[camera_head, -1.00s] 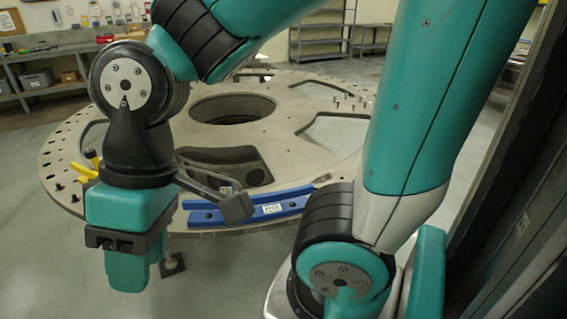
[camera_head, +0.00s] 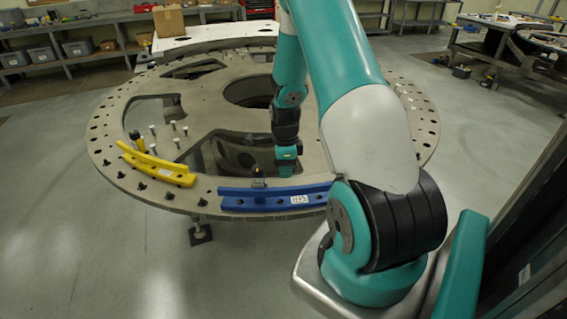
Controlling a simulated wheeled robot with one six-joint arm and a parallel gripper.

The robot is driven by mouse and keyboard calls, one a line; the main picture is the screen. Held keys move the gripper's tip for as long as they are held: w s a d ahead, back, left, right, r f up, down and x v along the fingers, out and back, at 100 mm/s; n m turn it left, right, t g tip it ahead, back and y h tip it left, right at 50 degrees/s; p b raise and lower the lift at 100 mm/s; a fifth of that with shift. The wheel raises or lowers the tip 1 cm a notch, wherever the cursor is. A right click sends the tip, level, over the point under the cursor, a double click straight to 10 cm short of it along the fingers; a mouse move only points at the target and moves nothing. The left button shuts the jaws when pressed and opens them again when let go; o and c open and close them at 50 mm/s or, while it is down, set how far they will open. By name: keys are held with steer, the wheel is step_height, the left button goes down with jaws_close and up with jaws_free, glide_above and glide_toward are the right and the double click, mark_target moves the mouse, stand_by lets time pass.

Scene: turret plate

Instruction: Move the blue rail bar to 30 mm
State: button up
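The blue rail bar (camera_head: 275,198) is a slightly curved bar with a white label. It lies along the near rim of the round turret plate (camera_head: 120,172). My gripper (camera_head: 286,173) points down just behind the bar, near its middle. It looks small and dark at its tip, so I cannot tell if it is open or shut, or if it touches the bar. A small dark part (camera_head: 259,182) stands at the bar's back edge, left of my gripper. No scale or 30 mm mark can be read. The bar's right end is close to my arm.
A yellow rail bar (camera_head: 157,167) lies on the plate's rim to the left. Several upright pins (camera_head: 172,128) stand on the plate behind it. The plate has large openings. Benches with bins (camera_head: 78,47) stand at the back left. The floor at the left is clear.

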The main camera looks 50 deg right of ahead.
mark_target(285, 188)
steer(key=shift+a+f+b, duration=0.1)
steer(key=shift+f+b, duration=3.1)
steer(key=shift+f, duration=1.15)
steer(key=c, duration=0.6)
steer(key=shift+c, duration=0.2)
